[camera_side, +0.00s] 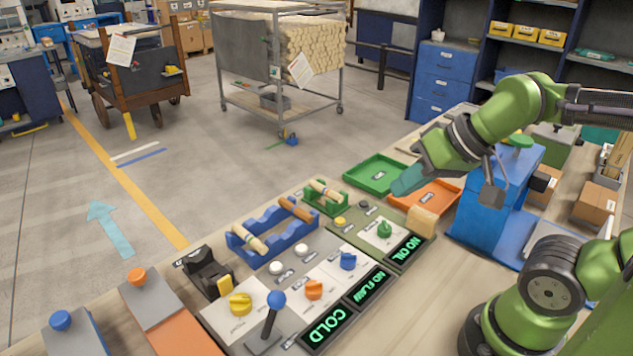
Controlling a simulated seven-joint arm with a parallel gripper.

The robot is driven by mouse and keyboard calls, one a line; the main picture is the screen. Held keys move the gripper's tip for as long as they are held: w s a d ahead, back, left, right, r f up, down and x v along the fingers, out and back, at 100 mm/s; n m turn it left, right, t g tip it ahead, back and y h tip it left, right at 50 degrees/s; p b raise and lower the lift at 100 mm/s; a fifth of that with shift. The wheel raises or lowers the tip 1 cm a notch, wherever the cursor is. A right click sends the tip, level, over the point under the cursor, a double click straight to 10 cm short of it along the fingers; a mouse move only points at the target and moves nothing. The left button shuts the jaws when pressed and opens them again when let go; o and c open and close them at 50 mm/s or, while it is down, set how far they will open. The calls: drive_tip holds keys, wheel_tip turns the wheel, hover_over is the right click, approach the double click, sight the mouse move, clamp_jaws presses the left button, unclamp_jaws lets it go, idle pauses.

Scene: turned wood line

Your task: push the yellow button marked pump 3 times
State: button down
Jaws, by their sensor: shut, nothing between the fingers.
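A small round yellow button (340,221) sits on the olive-green panel (401,222), near that panel's far left corner. Its label is too small to read. A dark button (364,204) is just to its right. The same panel carries a green knob (384,229) and a display (405,254) reading "NO OIL". My gripper (399,188) is shut and empty, with teal fingers pointing down and left. It is up and to the right of the yellow button in the picture, apart from it.
Left of the panel are white buttons (276,267), orange and blue knobs, and displays reading "NO FLOW" and "COLD". A green tray (374,166), an orange tray (449,190) and a green rack of turned pieces (327,199) lie behind. A wooden block (422,221) stands at the panel's right.

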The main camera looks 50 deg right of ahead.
drive_tip(key=shift+d, duration=0.1)
drive_tip(key=w+d+f+n+g+h, duration=0.1)
drive_tip(key=w+d+f+n+h, duration=0.2)
drive_tip(key=w+d+f, duration=0.4)
drive_tip(key=w+d+f+n+h, duration=0.2)
drive_tip(key=w+d+f+h, duration=0.15)
drive_tip(key=d, duration=0.55)
drive_tip(key=w+a+f+n+t+y, duration=0.1)
drive_tip(key=w+a+n+t+y, duration=0.1)
drive_tip(key=w+a+n+y, duration=0.4)
drive_tip(key=w+a+n, duration=0.1)
drive_tip(key=w+n, duration=0.1)
drive_tip(key=n, duration=0.2)
drive_tip(key=shift+w+a+t, duration=0.2)
drive_tip(key=shift+w+t, duration=0.15)
drive_tip(key=shift+t, duration=0.05)
drive_tip(key=shift+f+y, duration=0.25)
